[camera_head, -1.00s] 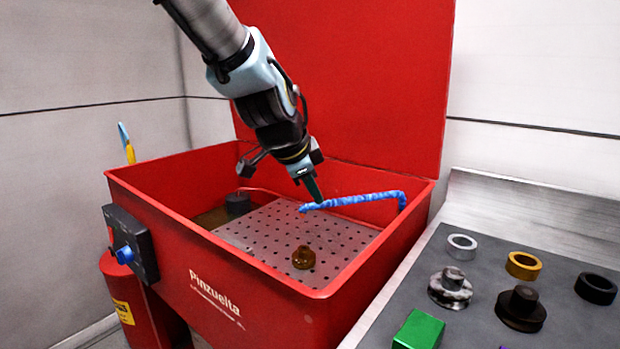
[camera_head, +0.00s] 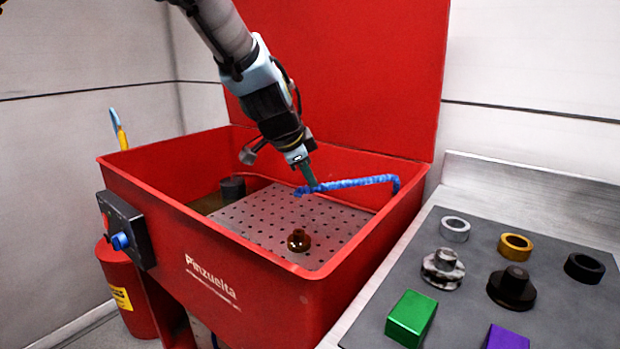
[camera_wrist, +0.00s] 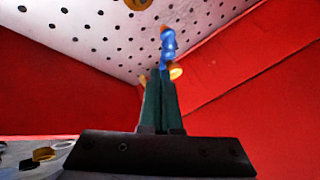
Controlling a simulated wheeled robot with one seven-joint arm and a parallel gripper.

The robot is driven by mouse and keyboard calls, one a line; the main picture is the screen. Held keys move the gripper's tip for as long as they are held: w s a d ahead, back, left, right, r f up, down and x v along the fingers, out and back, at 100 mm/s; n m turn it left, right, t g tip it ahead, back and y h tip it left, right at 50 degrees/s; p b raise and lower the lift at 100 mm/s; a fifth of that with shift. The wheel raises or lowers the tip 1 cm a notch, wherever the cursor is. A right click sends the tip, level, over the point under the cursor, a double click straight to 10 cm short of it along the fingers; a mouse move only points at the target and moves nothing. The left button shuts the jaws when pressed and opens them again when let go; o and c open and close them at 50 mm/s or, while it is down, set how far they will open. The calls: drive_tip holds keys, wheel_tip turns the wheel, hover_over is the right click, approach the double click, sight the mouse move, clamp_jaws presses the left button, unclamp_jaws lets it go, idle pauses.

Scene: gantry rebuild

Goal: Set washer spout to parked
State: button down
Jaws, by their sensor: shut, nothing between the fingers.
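The washer is a red open tub (camera_head: 150,160) with its red lid raised behind it. Its blue spout (camera_head: 350,183) rises at the tub's right side and reaches left over the perforated tray, with its free end near the middle. My gripper (camera_head: 311,183) is shut, fingers pointing down, at the spout's free end. In the wrist view the dark green fingers (camera_wrist: 160,100) are together, and the blue spout (camera_wrist: 168,45) shows just beyond their tips. I cannot tell whether they touch it.
A brown part (camera_head: 299,241) sits on the perforated tray (camera_head: 260,215). A dark cylinder (camera_head: 232,188) stands at the tub's left. A control box with a blue knob (camera_head: 120,241) is on the front wall. The grey bench right holds rings, stepped parts and a green block (camera_head: 411,318).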

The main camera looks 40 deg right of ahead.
drive_tip(key=w+d+m+g+b, duration=0.4)
drive_tip(key=w+d+m, duration=0.3)
drive_tip(key=w, duration=0.6)
drive_tip(key=shift+d, duration=0.3)
idle(0.4)
